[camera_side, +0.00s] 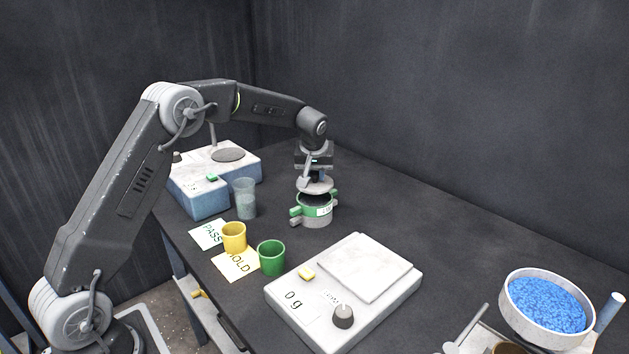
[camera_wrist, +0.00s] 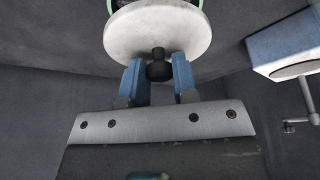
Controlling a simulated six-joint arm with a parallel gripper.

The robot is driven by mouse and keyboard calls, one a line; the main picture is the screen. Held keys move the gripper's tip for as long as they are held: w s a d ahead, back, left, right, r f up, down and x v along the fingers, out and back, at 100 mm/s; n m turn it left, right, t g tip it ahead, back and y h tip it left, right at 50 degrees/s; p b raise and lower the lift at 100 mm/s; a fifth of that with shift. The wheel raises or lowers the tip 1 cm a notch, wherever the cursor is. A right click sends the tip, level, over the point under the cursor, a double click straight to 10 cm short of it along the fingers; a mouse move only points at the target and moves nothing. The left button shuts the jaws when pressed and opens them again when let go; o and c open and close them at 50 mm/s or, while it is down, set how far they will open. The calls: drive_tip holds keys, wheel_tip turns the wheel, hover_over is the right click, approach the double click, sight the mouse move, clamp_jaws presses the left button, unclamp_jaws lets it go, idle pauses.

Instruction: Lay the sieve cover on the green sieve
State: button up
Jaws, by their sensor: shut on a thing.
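The sieve cover (camera_side: 315,187) is a pale round disc with a dark knob (camera_wrist: 158,68). My gripper (camera_wrist: 157,78) is shut on that knob, with a blue finger on each side. In the side view my gripper (camera_side: 317,176) points down and holds the cover over the green sieve (camera_side: 317,209). The sieve's dark inside shows below the cover, so the cover appears a little above the rim. In the wrist view the cover (camera_wrist: 150,32) hides most of the sieve; only a green edge (camera_wrist: 110,6) shows behind it.
A clear beaker (camera_side: 244,199) and a blue-and-white machine (camera_side: 200,197) stand left of the sieve. Yellow (camera_side: 234,237) and green (camera_side: 271,258) cups sit in front by labelled cards. A scale (camera_side: 345,300) is nearer, and a pan of blue grains (camera_side: 515,318) is at right.

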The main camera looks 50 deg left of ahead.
sight(314, 182)
drive_tip(key=shift+f, duration=1.2)
drive_tip(key=shift+f, duration=0.6)
drive_tip(key=o, duration=1)
drive_tip(key=shift+c, duration=0.2)
